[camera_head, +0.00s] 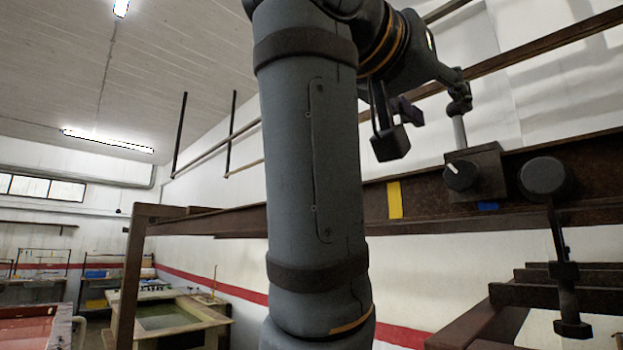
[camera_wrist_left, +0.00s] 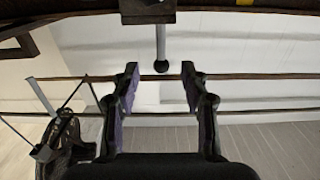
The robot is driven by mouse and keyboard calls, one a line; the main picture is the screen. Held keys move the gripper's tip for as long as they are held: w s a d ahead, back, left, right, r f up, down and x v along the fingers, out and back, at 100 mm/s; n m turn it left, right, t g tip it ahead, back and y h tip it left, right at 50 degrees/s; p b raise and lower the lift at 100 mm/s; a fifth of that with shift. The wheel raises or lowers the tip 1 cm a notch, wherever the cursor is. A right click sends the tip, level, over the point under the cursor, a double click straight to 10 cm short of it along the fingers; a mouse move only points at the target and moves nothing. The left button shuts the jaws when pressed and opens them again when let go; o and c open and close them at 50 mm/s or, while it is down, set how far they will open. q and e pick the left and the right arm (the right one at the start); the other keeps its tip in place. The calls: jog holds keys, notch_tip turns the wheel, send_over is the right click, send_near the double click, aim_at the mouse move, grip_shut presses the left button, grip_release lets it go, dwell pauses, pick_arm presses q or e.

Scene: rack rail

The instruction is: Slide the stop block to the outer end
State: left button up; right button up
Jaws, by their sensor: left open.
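The stop block (camera_head: 478,172) is a dark block with a pale-pointered round knob, sitting on the rusty brown rail (camera_head: 440,205). A pale handle stem (camera_head: 459,130) rises from it. In the left wrist view the block (camera_wrist_left: 148,11) is at the top edge, and its stem (camera_wrist_left: 161,42) ends in a dark ball (camera_wrist_left: 161,66). My left gripper (camera_head: 461,92) is at the top of the stem. In the left wrist view its open fingers (camera_wrist_left: 160,72) appear on either side of the ball, with gaps; depth is unclear. My right gripper is not visible.
A yellow mark (camera_head: 395,200) is on the rail left of the block, and a blue mark (camera_head: 487,206) is below it. A dark round piece (camera_head: 545,176) with a hanging rod stands close right of the block. My left arm hides part of the rail.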

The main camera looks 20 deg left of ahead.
aim_at(457, 129)
pick_arm(q)
jog(key=p+x, duration=0.2)
jog(key=x, duration=0.5)
jog(key=shift+w, duration=0.15)
jog(key=shift+w+d, duration=0.15)
jog(key=shift+w, duration=0.2)
jog(key=shift+w+d+p, duration=0.15)
jog(key=shift+w+p, duration=0.2)
jog(key=shift+w, duration=0.1)
jog(key=shift+x, duration=0.85)
jog(key=shift+f, duration=0.1)
grip_shut()
